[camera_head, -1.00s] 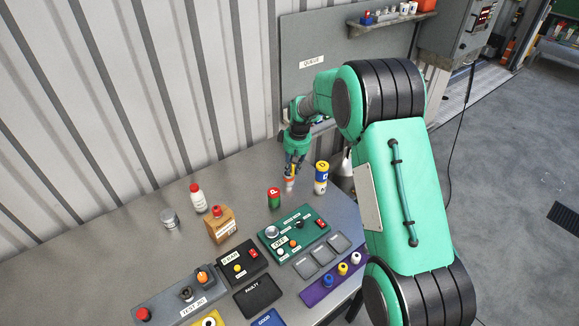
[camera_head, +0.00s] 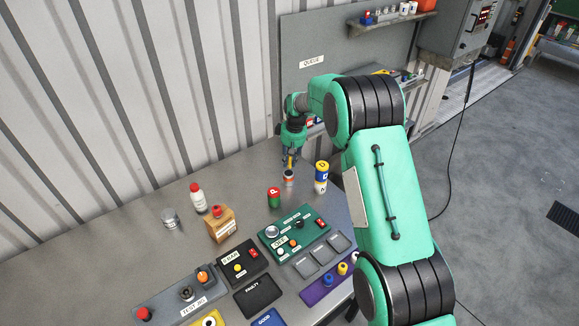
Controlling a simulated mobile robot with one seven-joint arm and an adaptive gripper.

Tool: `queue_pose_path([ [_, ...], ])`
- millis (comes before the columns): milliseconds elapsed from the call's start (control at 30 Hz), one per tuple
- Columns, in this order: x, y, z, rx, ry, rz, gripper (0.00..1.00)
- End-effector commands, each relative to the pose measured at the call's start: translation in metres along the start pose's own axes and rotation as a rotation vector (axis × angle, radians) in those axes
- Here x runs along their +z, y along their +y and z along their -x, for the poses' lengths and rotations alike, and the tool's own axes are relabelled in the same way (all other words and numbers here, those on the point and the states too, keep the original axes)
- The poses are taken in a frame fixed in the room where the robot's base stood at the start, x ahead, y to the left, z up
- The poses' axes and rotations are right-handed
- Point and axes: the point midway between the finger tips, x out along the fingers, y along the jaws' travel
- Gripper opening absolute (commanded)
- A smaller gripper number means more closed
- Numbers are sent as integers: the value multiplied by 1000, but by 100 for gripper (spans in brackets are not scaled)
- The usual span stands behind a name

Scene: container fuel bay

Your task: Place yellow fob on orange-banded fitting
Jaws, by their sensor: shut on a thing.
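My gripper (camera_head: 291,163) points down over the far part of the grey bench. It is shut on a small yellow thing, seemingly the yellow fob (camera_head: 291,158), which shows between its fingers. Directly below is a short pale cylinder with an orange-red band, seemingly the orange-banded fitting (camera_head: 289,177), upright on the bench. The fob's lower end is close above the fitting or at its top; I cannot tell whether they touch. The fingers hide part of the fob.
A stacked yellow, blue and white cylinder (camera_head: 321,177) stands close right, a red-and-green one (camera_head: 274,197) nearer. A green panel (camera_head: 294,235), purple peg rack (camera_head: 325,287), brown box (camera_head: 221,224) and white bottle (camera_head: 198,199) stand nearer. The bench left of my gripper is clear.

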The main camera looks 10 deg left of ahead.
Motion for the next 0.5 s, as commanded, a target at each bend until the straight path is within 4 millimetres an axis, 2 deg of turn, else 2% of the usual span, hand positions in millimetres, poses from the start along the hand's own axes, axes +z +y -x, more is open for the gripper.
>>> queue_pose_path([
  [300, 5, 0, -30, -1, -2, -1, 1],
  [500, 6, 0, -32, 0, -1, 0, 1],
])
